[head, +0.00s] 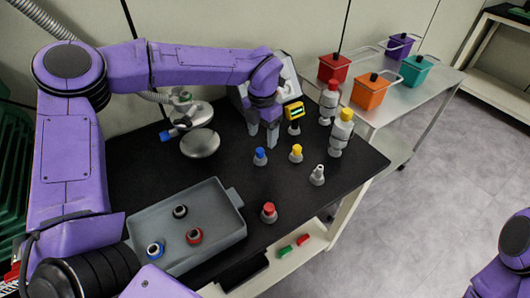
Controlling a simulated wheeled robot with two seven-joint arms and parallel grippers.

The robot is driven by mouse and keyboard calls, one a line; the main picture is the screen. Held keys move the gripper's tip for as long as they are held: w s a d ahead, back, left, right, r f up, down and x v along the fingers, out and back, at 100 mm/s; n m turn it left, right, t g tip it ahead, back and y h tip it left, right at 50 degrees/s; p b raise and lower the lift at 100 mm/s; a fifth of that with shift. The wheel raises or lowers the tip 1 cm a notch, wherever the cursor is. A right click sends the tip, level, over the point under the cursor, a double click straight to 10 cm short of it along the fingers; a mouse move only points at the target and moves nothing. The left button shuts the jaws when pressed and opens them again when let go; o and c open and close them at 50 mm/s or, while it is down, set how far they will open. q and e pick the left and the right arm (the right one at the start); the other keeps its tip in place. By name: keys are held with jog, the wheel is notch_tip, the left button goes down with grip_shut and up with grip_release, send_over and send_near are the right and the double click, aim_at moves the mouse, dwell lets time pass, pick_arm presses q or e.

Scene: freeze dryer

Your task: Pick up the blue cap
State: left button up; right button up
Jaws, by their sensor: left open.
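A blue cap (260,152) sits on a small grey flask standing upright on the black bench top. I cannot tell exactly how high the fingertips are. Only part of my right arm shows at the right edge; its gripper is out of the picture.
A yellow-capped flask (296,153), a white-topped flask (317,175) and a red-capped flask (269,212) stand nearby. Larger bottles with yellow (341,132) and red (328,102) tops stand at the right. A round metal plate (200,144) is at the left. Bench between is clear.

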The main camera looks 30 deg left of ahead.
aim_at(261, 150)
pick_arm(q)
jog(key=f, duration=0.2)
jog(key=f+p, duration=0.1)
jog(key=f, duration=0.4)
jog(key=shift+s+a+f, duration=0.1)
jog(key=shift+a+f, duration=0.2)
jog(key=shift+f, duration=0.1)
jog(key=c, duration=1.2)
